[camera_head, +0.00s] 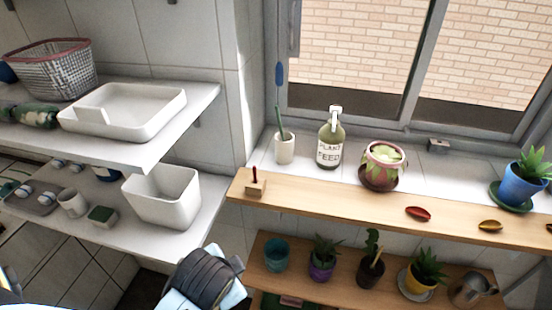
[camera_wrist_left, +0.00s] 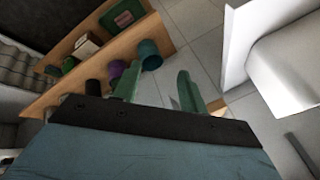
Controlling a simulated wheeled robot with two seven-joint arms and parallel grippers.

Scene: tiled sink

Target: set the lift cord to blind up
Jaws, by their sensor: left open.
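I cannot pick out a lift cord for certain. A small wooden block with an upright red peg (camera_head: 255,187) sits at the left end of the upper wooden shelf. A slim upright item with a blue top (camera_head: 279,75) stands by the left window frame, above a white cup (camera_head: 284,149). No lowered blind shows across the visible glass. My left gripper (camera_wrist_left: 157,88) is open and empty in the left wrist view, its two greenish fingers apart. In the head view only my left wrist shows at the bottom, below the block. My right gripper is not in view.
A plant feed bottle (camera_head: 330,143) and a potted plant (camera_head: 382,167) stand on the sill. Red (camera_head: 418,213) and yellow (camera_head: 490,226) dishes lie on the upper wooden shelf (camera_head: 340,199). Several pots line the lower shelf. A white bin (camera_head: 163,197) stands left.

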